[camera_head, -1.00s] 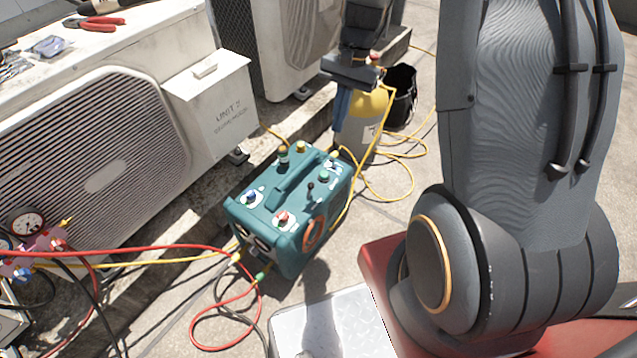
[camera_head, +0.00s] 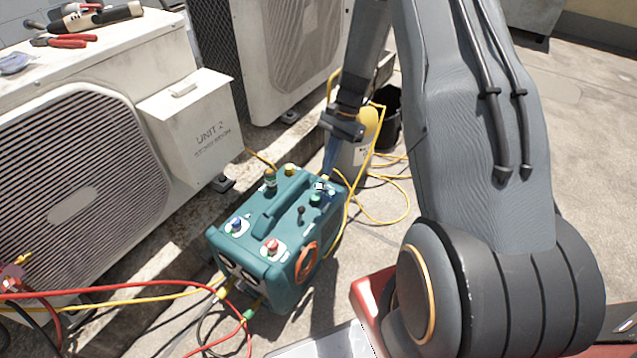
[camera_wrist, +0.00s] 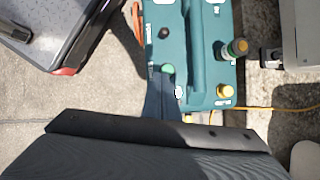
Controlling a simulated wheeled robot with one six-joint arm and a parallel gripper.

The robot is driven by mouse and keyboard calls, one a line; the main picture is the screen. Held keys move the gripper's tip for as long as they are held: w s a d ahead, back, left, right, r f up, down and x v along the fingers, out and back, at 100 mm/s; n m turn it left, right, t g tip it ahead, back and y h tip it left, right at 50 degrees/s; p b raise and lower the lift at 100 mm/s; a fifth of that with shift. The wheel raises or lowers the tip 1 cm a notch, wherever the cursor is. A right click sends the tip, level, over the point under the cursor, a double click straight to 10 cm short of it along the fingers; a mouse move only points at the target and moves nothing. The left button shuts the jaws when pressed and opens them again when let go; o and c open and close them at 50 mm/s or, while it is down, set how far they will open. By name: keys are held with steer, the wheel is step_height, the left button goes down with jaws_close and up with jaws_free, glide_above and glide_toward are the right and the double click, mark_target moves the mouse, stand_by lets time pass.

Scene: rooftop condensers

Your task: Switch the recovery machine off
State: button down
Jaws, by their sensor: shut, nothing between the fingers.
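The recovery machine (camera_head: 285,215) is a teal box with a top handle, standing upright on the roof floor. Its top carries blue and red knobs, a black lever (camera_head: 301,212), a green knob (camera_head: 315,198) and a small black-and-white part (camera_head: 320,186), perhaps the switch. My gripper (camera_head: 328,177) is shut and empty, pointing down at the machine's far end beside that part. In the wrist view my gripper (camera_wrist: 161,80) is close to the green knob (camera_wrist: 168,69); a small white mark (camera_wrist: 178,93) shows beside the fingers. I cannot tell whether they touch, or the switch's position.
Red and yellow hoses (camera_head: 110,298) run from the machine's near end. The white condenser unit (camera_head: 75,190) with tools on top is at left. Open floor lies to the right.

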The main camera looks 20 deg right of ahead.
mark_target(300, 216)
steer(key=b+x, duration=0.2)
steer(key=x, duration=0.7)
steer(key=shift+s+f, duration=0.15)
steer(key=shift+f, duration=0.1)
steer(key=a, duration=0.2)
steer(key=s+a, duration=0.1)
steer(key=shift+s+r, duration=0.1)
steer(key=shift+r, duration=0.3)
steer(key=shift+s+a+r, duration=0.1)
steer(key=shift+s+a, duration=0.1)
steer(key=shift+a, duration=0.1)
steer(key=shift+d+r, duration=0.1)
steer(key=shift+d, duration=0.05)
